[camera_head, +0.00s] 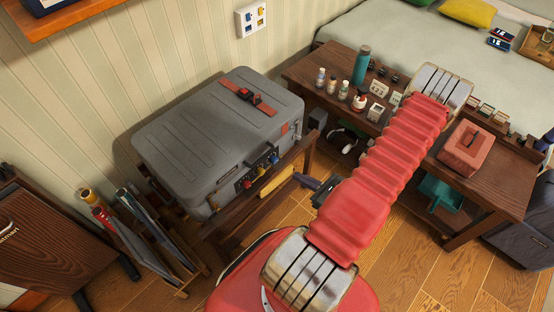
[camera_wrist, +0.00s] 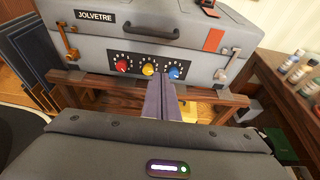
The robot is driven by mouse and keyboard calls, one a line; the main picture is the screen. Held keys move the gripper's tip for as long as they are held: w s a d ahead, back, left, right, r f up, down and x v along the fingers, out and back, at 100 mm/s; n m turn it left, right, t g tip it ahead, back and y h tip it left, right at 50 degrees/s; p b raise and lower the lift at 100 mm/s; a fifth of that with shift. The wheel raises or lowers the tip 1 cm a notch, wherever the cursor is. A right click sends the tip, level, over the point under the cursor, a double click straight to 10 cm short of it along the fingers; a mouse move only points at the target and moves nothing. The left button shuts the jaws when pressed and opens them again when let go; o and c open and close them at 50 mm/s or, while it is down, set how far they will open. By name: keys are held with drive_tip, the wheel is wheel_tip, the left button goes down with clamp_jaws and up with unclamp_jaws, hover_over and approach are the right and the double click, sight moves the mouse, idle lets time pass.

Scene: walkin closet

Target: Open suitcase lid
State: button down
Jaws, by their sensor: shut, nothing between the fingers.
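The grey suitcase (camera_head: 190,125) lies flat with its lid down on a wooden rack. A red strap with a buckle (camera_head: 250,97) lies on top. In the wrist view the suitcase front (camera_wrist: 200,55) shows a dark handle (camera_wrist: 150,31), a left latch (camera_wrist: 69,42), a right latch (camera_wrist: 228,64) and red (camera_wrist: 121,65), yellow (camera_wrist: 148,68) and blue (camera_wrist: 174,72) dials. My gripper (camera_wrist: 160,84) is shut and empty, its fingers pointing at the front near the yellow and blue dials. I cannot tell whether it touches.
The wooden rack rail (camera_wrist: 90,84) runs below the suitcase front. A low wooden table (camera_head: 490,185) with bottles, a teal flask (camera_head: 361,65) and a red box (camera_head: 465,147) stands to the right. A holder with rolled items (camera_head: 140,235) stands at left. Wooden floor shows at lower right.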

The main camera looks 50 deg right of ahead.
drive_tip(key=w, duration=1.1)
drive_tip(key=shift+w+a, duration=0.2)
drive_tip(key=shift+w, duration=0.15)
idle(0.3)
drive_tip(key=shift+r, duration=0.15)
drive_tip(key=shift+r, duration=0.1)
